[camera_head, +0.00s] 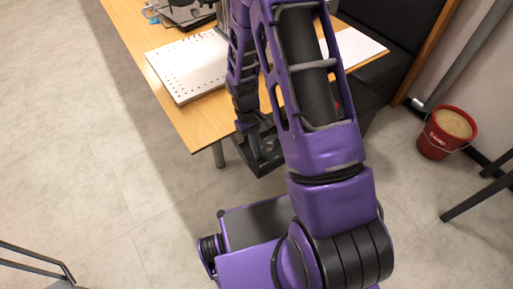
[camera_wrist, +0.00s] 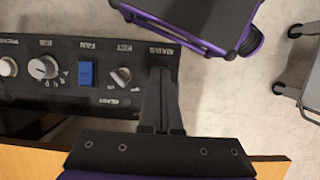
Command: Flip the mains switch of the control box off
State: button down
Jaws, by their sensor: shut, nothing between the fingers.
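The control box (camera_wrist: 107,78) is a dark panel at the table edge, filling the upper left of the wrist view. It also shows in the head view as a dark box (camera_head: 263,163) partly behind my arm. In the wrist view it carries a blue rocker switch (camera_wrist: 87,74), a key switch (camera_wrist: 122,76) and pale round knobs (camera_wrist: 43,68). A label reading MAINS is at its right end. My gripper (camera_wrist: 161,74) is shut and empty, its fingertips right at the spot by that label. The mains switch is hidden behind the fingers, so its position and any contact cannot be told.
The wooden table (camera_head: 197,122) holds a white perforated plate (camera_head: 188,68) and a white sheet (camera_head: 355,46). A red bucket (camera_head: 446,133) stands on the floor at right. Metal-legged furniture (camera_head: 482,192) is at the right edge. The floor at left is mostly clear.

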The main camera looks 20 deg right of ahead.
jog(key=shift+w+a+f, duration=0.1)
jog(key=shift+w+f, duration=0.1)
jog(key=shift+f, duration=0.4)
jog(key=p+v, duration=0.4)
jog(key=v, duration=1.1)
jog(key=shift+r, duration=0.1)
jog(key=shift+r+b, duration=0.1)
jog(key=shift+b, duration=1.8)
